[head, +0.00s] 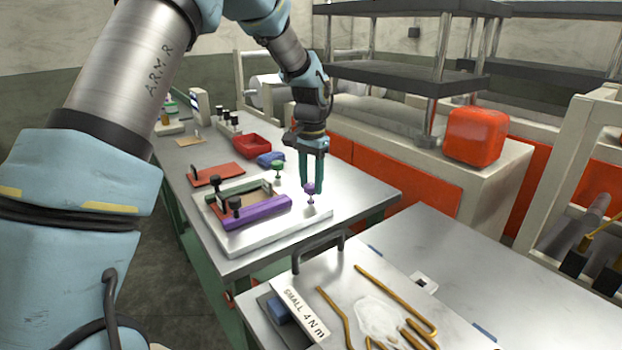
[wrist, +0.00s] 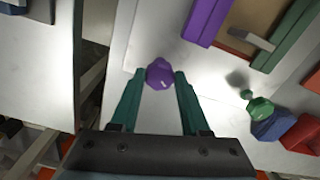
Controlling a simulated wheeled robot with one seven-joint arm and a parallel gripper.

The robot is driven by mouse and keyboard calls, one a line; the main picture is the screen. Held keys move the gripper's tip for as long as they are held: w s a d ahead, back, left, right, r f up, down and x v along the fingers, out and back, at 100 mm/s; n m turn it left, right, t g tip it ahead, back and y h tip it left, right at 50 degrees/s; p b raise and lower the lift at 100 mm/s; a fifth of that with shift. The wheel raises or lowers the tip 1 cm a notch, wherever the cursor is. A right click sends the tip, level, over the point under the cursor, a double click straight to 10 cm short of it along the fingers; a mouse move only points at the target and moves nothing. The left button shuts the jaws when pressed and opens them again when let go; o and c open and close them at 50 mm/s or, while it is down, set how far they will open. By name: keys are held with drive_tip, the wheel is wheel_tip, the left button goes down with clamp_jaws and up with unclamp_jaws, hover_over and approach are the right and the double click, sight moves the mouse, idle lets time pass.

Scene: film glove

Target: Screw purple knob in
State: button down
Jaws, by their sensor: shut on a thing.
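The purple knob (head: 309,188) stands upright at the right corner of a light metal plate (head: 240,240) on the bench. My gripper (head: 311,185) points down over it, with its two green fingers on either side of the knob. In the wrist view the purple knob (wrist: 159,74) sits between the fingertips (wrist: 159,76), and the fingers are shut on it. The knob's lower stem shows under the fingers in the head view. I cannot tell how deep its thread sits in the plate.
A frame with a purple bar (head: 262,212) and black knobs lies on the plate. A green knob (head: 278,168), a blue object (head: 270,158) and a red bin (head: 253,146) stand behind. A cart with yellow rods (head: 395,300) is in front.

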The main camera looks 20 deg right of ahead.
sight(311, 185)
drive_tip(key=m+p, duration=0.1)
drive_tip(key=m, duration=0.4)
drive_tip(key=shift+r+m+p, duration=0.15)
drive_tip(key=shift+m+p, duration=0.2)
drive_tip(key=shift+m, duration=0.05)
drive_tip(key=m+p, duration=0.1)
drive_tip(key=m, duration=0.3)
drive_tip(key=shift+d+m+p, duration=0.1)
drive_tip(key=shift+m+p, duration=0.2)
drive_tip(key=shift+p, duration=0.05)
drive_tip(key=shift+m, duration=0.3)
drive_tip(key=shift+c, duration=1.9)
unclamp_jaws()
wheel_tip(311, 185, up, 11)
drive_tip(key=b, duration=0.2)
drive_tip(key=shift+f, duration=0.2)
